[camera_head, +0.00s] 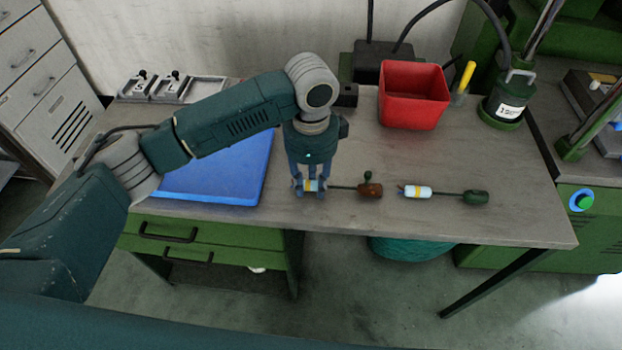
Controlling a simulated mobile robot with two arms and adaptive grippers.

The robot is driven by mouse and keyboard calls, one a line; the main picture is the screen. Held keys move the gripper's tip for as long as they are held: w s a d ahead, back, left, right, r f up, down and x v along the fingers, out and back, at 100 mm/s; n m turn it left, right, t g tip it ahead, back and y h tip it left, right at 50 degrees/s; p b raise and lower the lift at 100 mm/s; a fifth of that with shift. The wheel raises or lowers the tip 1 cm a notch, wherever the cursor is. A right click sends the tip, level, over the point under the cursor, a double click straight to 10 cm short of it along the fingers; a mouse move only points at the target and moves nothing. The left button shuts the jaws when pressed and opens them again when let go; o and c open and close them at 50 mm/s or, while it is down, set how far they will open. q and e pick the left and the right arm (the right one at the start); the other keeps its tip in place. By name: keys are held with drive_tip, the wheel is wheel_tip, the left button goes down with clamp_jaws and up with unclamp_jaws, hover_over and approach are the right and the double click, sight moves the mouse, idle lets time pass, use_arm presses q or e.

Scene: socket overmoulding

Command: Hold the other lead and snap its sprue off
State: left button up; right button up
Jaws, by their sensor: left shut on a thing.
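My left gripper (311,190) points straight down at the front of the bench. It is shut on the pale, yellow-banded end (309,185) of a lead, and the fingers hide part of it. A dark cable runs right from there to a brown moulded socket (371,191). A small dark green knob, seemingly the sprue (368,176), stands up from this socket. My right gripper is not in view.
A blue mat (215,185) lies to the left, partly under my arm. A red bin (412,95) stands behind the leads. A yellow-handled tool (465,76) and a green pot (508,100) stand back right. The bench's front edge is close to the leads.

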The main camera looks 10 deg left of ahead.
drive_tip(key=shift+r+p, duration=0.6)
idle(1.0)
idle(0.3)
